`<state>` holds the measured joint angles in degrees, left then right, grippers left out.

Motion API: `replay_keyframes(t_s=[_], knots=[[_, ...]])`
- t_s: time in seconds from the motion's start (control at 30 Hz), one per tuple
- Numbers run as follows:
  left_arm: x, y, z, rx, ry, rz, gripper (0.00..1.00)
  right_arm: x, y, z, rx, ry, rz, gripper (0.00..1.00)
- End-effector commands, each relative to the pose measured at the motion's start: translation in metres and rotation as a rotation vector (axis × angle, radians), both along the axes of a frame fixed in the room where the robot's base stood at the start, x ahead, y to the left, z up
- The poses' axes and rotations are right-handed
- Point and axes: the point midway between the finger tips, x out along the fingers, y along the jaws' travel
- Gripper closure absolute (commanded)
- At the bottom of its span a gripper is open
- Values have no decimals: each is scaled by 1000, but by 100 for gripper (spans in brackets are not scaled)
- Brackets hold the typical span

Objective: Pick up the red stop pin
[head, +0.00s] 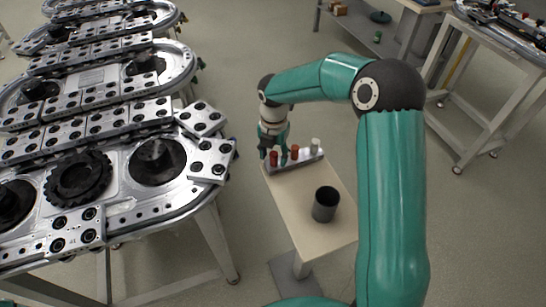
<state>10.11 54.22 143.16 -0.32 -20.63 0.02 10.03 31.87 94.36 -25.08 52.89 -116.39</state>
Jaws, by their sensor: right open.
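Two red pins stand in a grey rack (305,161) on a small pale table. One red pin (273,159) is at the rack's left end, and the other red pin (294,152) is just to its right. I cannot tell from their looks which is the stop pin. My right gripper (273,154) points down over the left end of the rack. Its fingers are open, one on each side of the left red pin in this view. I cannot tell whether they touch it. My left gripper is not in view.
A pale pin (315,146) stands at the rack's right end. A dark cup (325,204) stands on the small table (298,205), with bare tabletop around it. The metal ring track (110,175) fills the left. A white-framed table (490,115) stands at the right.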

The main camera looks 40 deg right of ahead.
Motion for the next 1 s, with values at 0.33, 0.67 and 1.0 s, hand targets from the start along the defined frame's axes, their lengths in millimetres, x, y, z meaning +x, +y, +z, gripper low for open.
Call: replay_keyframes(t_s=[0.33, 0.67, 1.0], knots=[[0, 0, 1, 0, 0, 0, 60, -1, 0, -12, 0, 0, -1, 47], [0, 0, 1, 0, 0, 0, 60, -1, -1, -11, 0, 0, -1, 100], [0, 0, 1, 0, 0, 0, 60, -1, -1, -10, 1, -1, -2, 100]])
